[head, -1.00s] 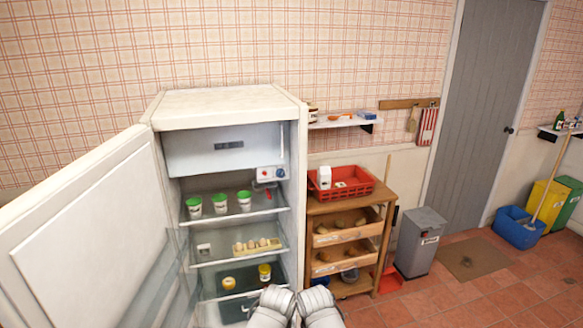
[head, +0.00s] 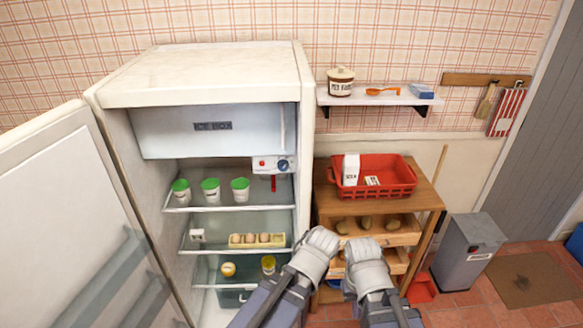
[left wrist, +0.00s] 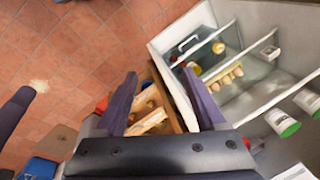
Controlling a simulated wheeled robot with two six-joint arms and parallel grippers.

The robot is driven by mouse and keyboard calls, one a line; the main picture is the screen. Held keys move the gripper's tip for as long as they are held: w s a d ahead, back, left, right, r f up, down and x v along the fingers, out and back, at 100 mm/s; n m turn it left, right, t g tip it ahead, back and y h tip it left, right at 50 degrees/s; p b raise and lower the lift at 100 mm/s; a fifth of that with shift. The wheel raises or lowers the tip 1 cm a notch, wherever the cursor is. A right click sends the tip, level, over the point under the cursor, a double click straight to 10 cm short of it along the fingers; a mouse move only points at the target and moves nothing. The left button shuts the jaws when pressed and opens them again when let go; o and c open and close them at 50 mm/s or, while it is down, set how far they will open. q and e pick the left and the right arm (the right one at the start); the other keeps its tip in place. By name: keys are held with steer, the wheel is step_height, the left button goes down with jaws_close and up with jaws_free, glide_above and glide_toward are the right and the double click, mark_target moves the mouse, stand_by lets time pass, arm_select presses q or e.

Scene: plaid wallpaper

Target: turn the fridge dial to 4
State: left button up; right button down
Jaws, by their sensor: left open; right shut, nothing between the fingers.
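The fridge (head: 205,77) stands open. A white control panel (head: 266,162) hangs under the ice box at the right of its interior, bearing a red spot and a round dark blue dial (head: 283,165). The dial's numbers and pointer are too small to read. My left gripper (left wrist: 162,100) is open and empty in the left wrist view, between the fridge and the wooden rack. My right gripper (head: 367,262) is shut and empty in front of the rack, below and right of the dial. Its fingertips are not clear in the head view. Neither gripper touches the dial.
The open door (head: 70,220) fills the left side. Green-lidded cups (head: 210,191), eggs (head: 256,241) and jars stand on the fridge shelves. A wooden rack (head: 425,195) with a red basket (head: 392,187) stands right of the fridge. A grey bin (head: 468,255) is further right.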

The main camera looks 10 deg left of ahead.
arm_select(q)
steer(key=w+a+r+n+t+y+b, duration=0.1)
steer(key=w+a+t+y+b, duration=0.3)
steer(key=w+a, duration=0.55)
steer(key=m+t+h+b, duration=0.2)
steer(key=m+t+b, duration=0.3)
steer(key=t, duration=0.7)
glide_toward(283, 168)
steer(key=shift+w+m+p, duration=0.25)
steer(key=shift+m+p, duration=0.2)
steer(key=shift+m, duration=0.15)
steer(key=shift+a+r, duration=0.1)
steer(key=x, duration=0.7)
steer(key=shift+w, duration=0.4)
jaws_close()
